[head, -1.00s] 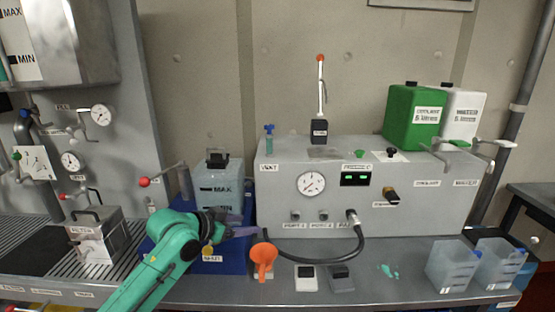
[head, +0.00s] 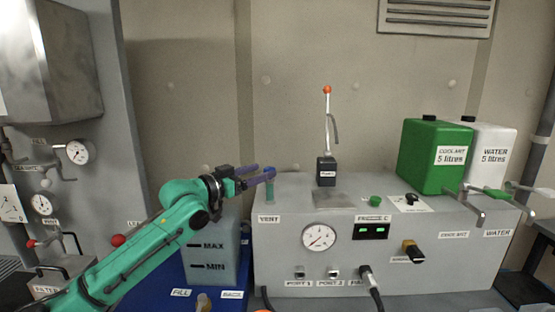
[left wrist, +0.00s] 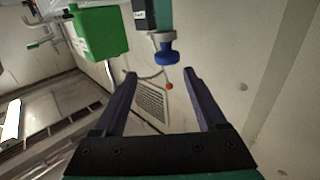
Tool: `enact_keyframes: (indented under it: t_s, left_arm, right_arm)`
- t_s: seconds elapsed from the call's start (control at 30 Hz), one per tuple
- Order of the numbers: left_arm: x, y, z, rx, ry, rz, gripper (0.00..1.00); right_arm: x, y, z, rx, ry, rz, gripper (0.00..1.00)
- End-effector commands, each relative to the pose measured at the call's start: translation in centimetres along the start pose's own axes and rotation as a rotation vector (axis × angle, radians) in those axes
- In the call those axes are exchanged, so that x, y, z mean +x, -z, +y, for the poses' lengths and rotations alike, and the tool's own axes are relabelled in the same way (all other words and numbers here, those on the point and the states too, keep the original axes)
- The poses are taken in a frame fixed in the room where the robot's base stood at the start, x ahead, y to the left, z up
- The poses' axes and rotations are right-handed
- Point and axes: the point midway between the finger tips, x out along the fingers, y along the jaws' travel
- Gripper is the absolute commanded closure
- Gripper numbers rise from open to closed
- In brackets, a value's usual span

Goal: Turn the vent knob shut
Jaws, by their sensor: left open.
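The vent knob is a small blue knob on a teal stem (head: 270,190), standing at the top left of the grey machine box above the VENT label (head: 267,219). In the left wrist view the blue knob (left wrist: 167,53) lies just ahead of the fingertips, between their lines and nearer the right finger. My left gripper (head: 259,176) is open and empty, with its purple fingers level at the knob's height, coming from the left. In the head view the fingers overlap the knob, so contact cannot be told there. My right gripper is not in view.
A MAX/MIN tank (head: 208,262) is below my left arm.

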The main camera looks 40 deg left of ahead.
Motion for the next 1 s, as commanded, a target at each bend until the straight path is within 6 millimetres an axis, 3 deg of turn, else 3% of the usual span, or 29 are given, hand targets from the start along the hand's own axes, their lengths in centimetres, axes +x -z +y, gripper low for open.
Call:
enact_keyframes:
  t_s: [0.1, 0.2, 0.4, 0.63, 0.93, 1.0]
  left_arm:
    - [2.5, 0.2, 0.0, 0.003, -0.001, 0.002, 0.26]
    - [3.9, 0.2, 0.0, 0.003, 0.000, 0.004, 0.26]
    - [5.6, 0.6, -0.5, -0.006, 0.008, 0.008, 0.26]
    - [7.1, 0.2, -0.1, -0.001, 0.002, 0.003, 0.26]
    - [7.3, -0.1, 0.0, 0.001, 0.001, 0.000, 0.26]
    - [7.3, -0.1, 0.0, 0.001, 0.000, 0.000, 0.53]
  right_arm:
    - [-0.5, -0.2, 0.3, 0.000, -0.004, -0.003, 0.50]
    - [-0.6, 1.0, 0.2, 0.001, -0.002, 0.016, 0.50]
    - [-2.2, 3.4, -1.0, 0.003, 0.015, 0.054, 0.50]
    - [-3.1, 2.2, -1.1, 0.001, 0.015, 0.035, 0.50]
    - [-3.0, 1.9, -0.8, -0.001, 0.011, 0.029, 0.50]
    - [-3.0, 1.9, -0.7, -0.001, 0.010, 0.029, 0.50]
